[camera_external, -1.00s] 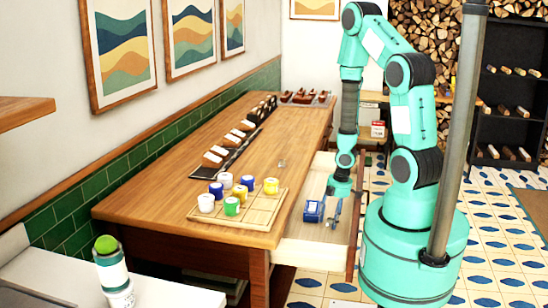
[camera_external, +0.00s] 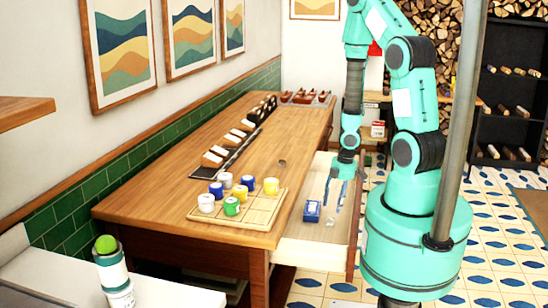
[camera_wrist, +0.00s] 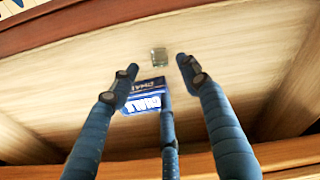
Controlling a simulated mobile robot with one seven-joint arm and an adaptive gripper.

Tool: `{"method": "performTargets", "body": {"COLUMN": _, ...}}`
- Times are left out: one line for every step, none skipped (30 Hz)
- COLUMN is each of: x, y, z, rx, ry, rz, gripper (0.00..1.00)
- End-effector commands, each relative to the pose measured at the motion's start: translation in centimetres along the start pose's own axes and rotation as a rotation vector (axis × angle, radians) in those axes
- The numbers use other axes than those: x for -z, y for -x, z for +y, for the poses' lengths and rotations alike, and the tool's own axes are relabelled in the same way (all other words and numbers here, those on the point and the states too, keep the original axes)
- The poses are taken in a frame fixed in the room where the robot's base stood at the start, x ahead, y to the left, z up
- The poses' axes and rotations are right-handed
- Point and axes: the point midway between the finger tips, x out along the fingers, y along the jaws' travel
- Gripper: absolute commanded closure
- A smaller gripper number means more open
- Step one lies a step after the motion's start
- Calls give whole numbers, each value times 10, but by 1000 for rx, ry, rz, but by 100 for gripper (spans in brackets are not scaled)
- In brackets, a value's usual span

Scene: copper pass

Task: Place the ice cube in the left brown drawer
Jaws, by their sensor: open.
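The ice cube, a small clear greenish block, lies on the floor of an open drawer in the wrist view (camera_wrist: 158,57). In the external view it is a small pale spot (camera_external: 330,222). The drawer (camera_external: 306,252) is pulled out from the long brown table, with pale wood inside. My gripper (camera_external: 334,203) hangs over the drawer with its fingers apart and empty. In the wrist view the fingertips (camera_wrist: 159,70) stand either side of the cube in the picture, apart from it. How high they are above it is hard to tell.
A blue chalk box (camera_wrist: 145,98) lies in the drawer beside the cube, left of it in the external view (camera_external: 312,211). On the tabletop (camera_external: 240,160) are a wooden tray (camera_external: 262,212) with several coloured jars, a dark rack and a small round item (camera_external: 282,163).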

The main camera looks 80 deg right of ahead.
Motion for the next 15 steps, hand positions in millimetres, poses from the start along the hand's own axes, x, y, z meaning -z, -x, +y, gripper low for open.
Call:
{"method": "performTargets", "body": {"x": 0, "y": 10, "z": 1, "rx": -1, "ry": 0, "rz": 0, "gripper": 54}}
{"method": "performTargets", "body": {"x": 0, "y": 14, "z": 1, "rx": -1, "ry": 0, "rz": 0, "gripper": 54}}
{"method": "performTargets", "body": {"x": 0, "y": 18, "z": 1, "rx": -1, "ry": 0, "rz": 0, "gripper": 54}}
{"method": "performTargets", "body": {"x": 0, "y": 22, "z": 1, "rx": 0, "ry": 0, "rz": 0, "gripper": 54}}
{"method": "performTargets", "body": {"x": 0, "y": 25, "z": 1, "rx": -1, "ry": 0, "rz": 0, "gripper": 54}}
{"method": "performTargets", "body": {"x": 0, "y": 28, "z": 1, "rx": -1, "ry": -1, "rz": 0, "gripper": 54}}
{"method": "performTargets", "body": {"x": 0, "y": 31, "z": 1, "rx": -1, "ry": -1, "rz": 0, "gripper": 54}}
{"method": "performTargets", "body": {"x": 0, "y": 33, "z": 1, "rx": 0, "ry": -1, "rz": 0, "gripper": 54}}
{"method": "performTargets", "body": {"x": 0, "y": 36, "z": 1, "rx": -1, "ry": -1, "rz": 0, "gripper": 54}}
{"method": "performTargets", "body": {"x": 0, "y": 38, "z": 1, "rx": -1, "ry": -1, "rz": 0, "gripper": 54}}
{"method": "performTargets", "body": {"x": 0, "y": 39, "z": 1, "rx": -1, "ry": -1, "rz": 0, "gripper": 54}}
{"method": "performTargets", "body": {"x": 0, "y": 41, "z": 0, "rx": 0, "ry": 0, "rz": 0, "gripper": 54}}
{"method": "performTargets", "body": {"x": 0, "y": 42, "z": 0, "rx": 0, "ry": 0, "rz": 0, "gripper": 54}}
{"method": "performTargets", "body": {"x": 0, "y": 43, "z": 0, "rx": 0, "ry": 0, "rz": 0, "gripper": 54}}
{"method": "performTargets", "body": {"x": 0, "y": 44, "z": 0, "rx": 0, "ry": 0, "rz": 0, "gripper": 54}}
